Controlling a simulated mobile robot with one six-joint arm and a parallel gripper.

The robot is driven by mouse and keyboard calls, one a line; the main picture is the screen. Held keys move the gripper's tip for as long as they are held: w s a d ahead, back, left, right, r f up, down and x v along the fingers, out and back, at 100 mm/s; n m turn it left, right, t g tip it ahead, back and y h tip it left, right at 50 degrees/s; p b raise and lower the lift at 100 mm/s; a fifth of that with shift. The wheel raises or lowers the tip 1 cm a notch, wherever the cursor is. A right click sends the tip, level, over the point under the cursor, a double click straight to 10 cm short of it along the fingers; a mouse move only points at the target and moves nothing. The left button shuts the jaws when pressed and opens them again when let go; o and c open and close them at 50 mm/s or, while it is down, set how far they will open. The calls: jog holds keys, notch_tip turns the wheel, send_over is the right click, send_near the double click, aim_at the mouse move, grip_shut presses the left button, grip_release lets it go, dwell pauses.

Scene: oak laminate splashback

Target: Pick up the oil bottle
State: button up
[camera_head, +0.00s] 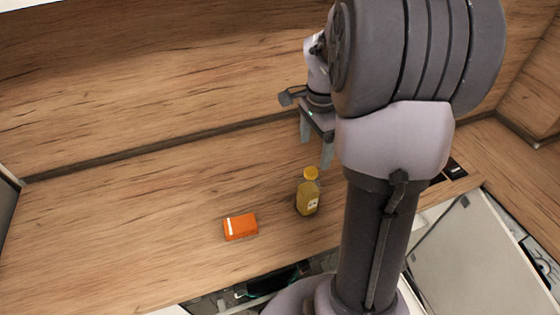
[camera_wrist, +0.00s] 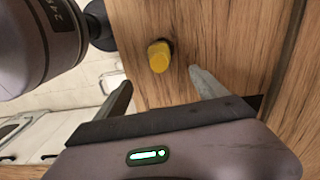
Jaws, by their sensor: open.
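The oil bottle (camera_head: 307,197) stands upright on the wooden counter in the head view. It has a yellow cap and yellowish contents with a small pale label. In the wrist view the yellow cap of the oil bottle (camera_wrist: 158,56) shows from above, between and beyond the fingertips. My gripper (camera_head: 316,155) is open and empty, with its fingers pointing down, above and behind the bottle in the head view. In the wrist view my gripper (camera_wrist: 160,80) shows both fingers spread apart, not touching the bottle.
An orange box (camera_head: 240,227) with a white stripe lies on the counter (camera_head: 110,220) left of the bottle. The wooden splashback (camera_head: 150,80) rises behind. A small black item (camera_head: 455,170) lies at the right. The counter's left part is clear.

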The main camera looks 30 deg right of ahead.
aim_at(309, 187)
notch_tip(309, 187, down, 17)
jog(key=b, duration=0.5)
jog(key=shift+a+f, duration=0.15)
grip_shut()
